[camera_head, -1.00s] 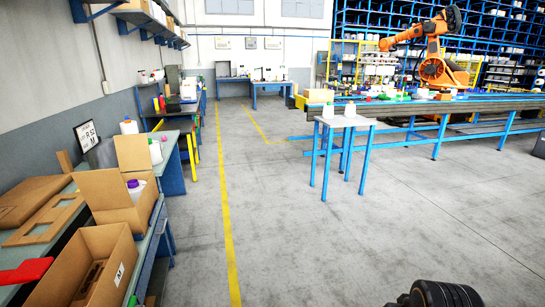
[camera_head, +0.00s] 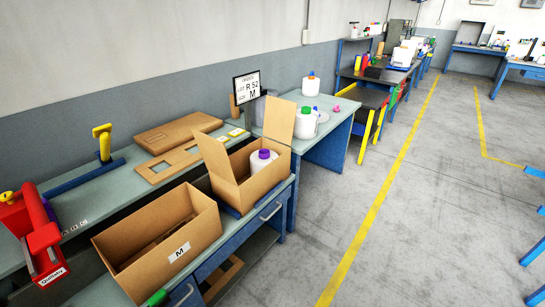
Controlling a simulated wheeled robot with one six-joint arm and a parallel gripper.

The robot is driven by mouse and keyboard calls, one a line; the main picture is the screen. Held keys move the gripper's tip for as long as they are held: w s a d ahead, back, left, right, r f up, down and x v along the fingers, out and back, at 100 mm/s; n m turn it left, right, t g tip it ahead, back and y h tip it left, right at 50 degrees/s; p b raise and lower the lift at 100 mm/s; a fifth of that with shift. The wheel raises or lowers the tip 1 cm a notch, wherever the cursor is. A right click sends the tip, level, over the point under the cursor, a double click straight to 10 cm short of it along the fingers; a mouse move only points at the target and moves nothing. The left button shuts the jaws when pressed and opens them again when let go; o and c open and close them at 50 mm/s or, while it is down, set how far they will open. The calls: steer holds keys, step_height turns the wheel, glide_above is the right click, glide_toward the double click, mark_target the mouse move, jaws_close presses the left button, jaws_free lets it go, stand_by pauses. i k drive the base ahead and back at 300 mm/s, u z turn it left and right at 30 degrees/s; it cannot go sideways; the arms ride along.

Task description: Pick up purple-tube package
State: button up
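A white yarn bobbin with a purple tube (camera_head: 264,154) stands in an open cardboard box (camera_head: 262,190) on the workbench, left of the middle of the view. The box has raised flaps, and its front wall hides the bobbin's lower part. My gripper is not in this view.
A second open cardboard box (camera_head: 150,278) marked M stands in front of it. A red device (camera_head: 43,243) and a yellow-handled tool (camera_head: 103,146) are on the bench (camera_head: 100,212). White bobbins (camera_head: 307,125) stand behind. The floor (camera_head: 400,220) on the right is clear.

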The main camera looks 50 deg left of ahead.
mark_target(260, 158)
steer(key=u, duration=0.4)
steer(key=i, duration=2)
steer(key=u, duration=1.5)
steer(key=i, duration=1.1)
steer(key=u, duration=1.45)
steer(key=i, duration=0.45)
steer(key=u, duration=0.3)
